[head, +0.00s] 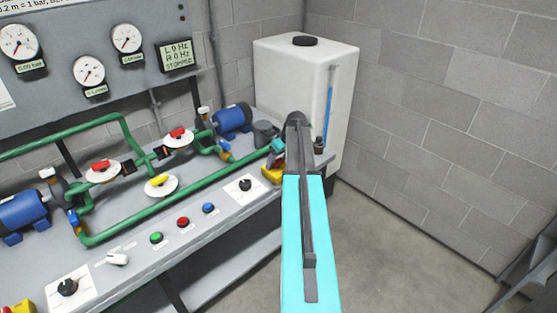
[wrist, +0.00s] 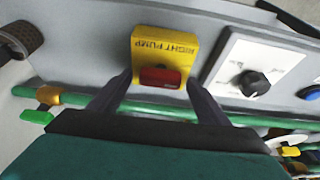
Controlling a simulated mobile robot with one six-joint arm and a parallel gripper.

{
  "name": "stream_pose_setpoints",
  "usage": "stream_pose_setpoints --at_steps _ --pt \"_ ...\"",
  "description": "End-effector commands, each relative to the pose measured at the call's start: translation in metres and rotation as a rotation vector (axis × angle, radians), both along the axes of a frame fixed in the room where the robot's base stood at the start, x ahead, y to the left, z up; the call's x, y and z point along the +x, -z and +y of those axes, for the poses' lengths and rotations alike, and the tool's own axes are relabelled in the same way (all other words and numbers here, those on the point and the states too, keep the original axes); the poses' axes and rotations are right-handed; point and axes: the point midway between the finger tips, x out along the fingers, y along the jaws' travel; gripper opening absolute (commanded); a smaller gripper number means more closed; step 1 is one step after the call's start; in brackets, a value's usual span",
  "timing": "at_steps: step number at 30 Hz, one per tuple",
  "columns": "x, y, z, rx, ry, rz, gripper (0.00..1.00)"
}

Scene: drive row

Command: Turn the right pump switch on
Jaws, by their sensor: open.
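The right pump switch is a yellow box (wrist: 165,45) lettered RIGHT PUMP, with a red knob (wrist: 160,77) on it; the lettering is upside down in the wrist view. In the head view a bit of the yellow box (head: 271,174) shows beside my arm, which hides the rest. My gripper (wrist: 159,80) is open. Its two dark fingers stand on either side of the red knob, with a gap visible on each side. I cannot tell how deep the fingertips reach.
A black dial on a white plate (wrist: 256,84) and a blue button (wrist: 310,92) sit beside the switch. Green pipes (head: 165,210), a blue motor (head: 233,120) and a white tank (head: 300,90) stand behind or near it.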

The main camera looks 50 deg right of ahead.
Motion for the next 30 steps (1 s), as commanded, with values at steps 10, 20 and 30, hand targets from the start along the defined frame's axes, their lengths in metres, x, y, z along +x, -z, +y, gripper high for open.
stream_pose_setpoints --at_steps 10,20,30 --pt "-0.0002 0.0003 -0.0003 0.0 0.0 0.0 0.57" --pt "-0.0009 0.0003 0.0003 0.001 0.004 0.001 0.29" --pt "-0.0013 0.0007 0.0009 0.001 0.076 0.001 0.29"
